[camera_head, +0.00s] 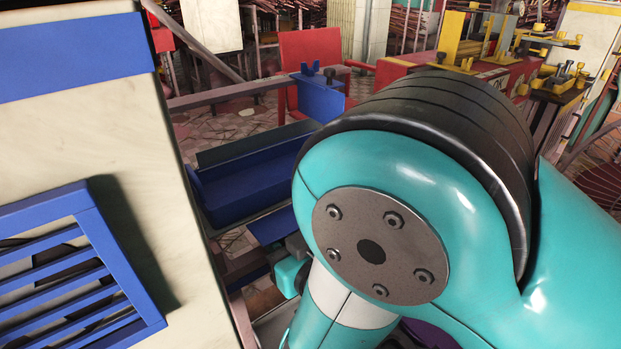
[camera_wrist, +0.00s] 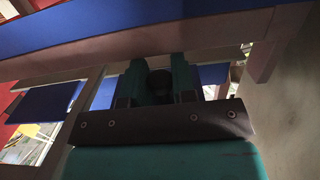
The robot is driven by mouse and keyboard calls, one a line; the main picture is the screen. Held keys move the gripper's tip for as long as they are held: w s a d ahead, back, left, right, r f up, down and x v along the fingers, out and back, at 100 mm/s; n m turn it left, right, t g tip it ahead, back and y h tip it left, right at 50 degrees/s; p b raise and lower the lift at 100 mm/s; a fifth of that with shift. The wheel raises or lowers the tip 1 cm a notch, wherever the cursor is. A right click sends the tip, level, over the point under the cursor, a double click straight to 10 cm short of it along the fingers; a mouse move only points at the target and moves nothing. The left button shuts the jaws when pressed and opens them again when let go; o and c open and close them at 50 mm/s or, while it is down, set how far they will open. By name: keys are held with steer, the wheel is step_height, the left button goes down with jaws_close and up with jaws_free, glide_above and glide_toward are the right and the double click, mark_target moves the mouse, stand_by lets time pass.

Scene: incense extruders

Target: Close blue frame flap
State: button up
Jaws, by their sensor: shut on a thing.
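The blue frame flap (camera_head: 245,185) appears in the head view as a long blue trough-like panel, left of my arm. In the wrist view a broad blue panel with a grey-brown lower edge (camera_wrist: 150,28) spans the top. My gripper (camera_wrist: 158,62) reaches up to this edge with its two dark teal fingers, and is shut on it. The fingertips are hidden at the edge, so the exact contact does not show. In the head view my arm covers most of the gripper, and only a small teal part (camera_head: 289,274) shows below the flap.
A pale cabinet (camera_head: 135,150) with a blue louvred grille (camera_head: 75,270) stands close on the left. A blue bracket (camera_head: 318,92) sits on a rail behind the flap. Red and yellow machinery (camera_head: 480,55) stands at the back right. A pale wall (camera_wrist: 290,110) is close on the right in the wrist view.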

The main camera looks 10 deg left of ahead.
mark_target(279, 229)
steer(key=shift+s+d+r+g+h+p, duration=0.15)
steer(key=shift+r+g+h+p, duration=1.15)
steer(key=shift+p, duration=7.15)
steer(key=p, duration=0.4)
steer(key=shift+r+g+h, duration=0.25)
steer(key=shift+g+h, duration=0.05)
steer(key=shift+h, duration=0.1)
steer(key=shift+r+g+h+p, duration=0.2)
steer(key=shift+g+h+p, duration=0.25)
steer(key=shift+p, duration=0.75)
steer(key=shift+r+g+h+p, duration=0.3)
steer(key=shift+g+h+p, duration=0.3)
steer(key=shift+h, duration=0.15)
steer(key=g+h, duration=0.1)
steer(key=r+g+h, duration=0.1)
steer(key=shift+w+a+h, duration=0.3)
steer(key=shift+a, duration=0.1)
steer(key=g+h+b, duration=0.1)
steer(key=a+r+g+h+b, duration=0.1)
steer(key=h, duration=0.1)
steer(key=w+g+h+b, duration=0.1)
steer(key=g, duration=0.1)
steer(key=shift+a+r, duration=0.15)
steer(key=shift+r, duration=0.2)
steer(key=shift+h, duration=0.3)
steer(key=o, duration=0.9)
steer(key=shift+w+r, duration=0.1)
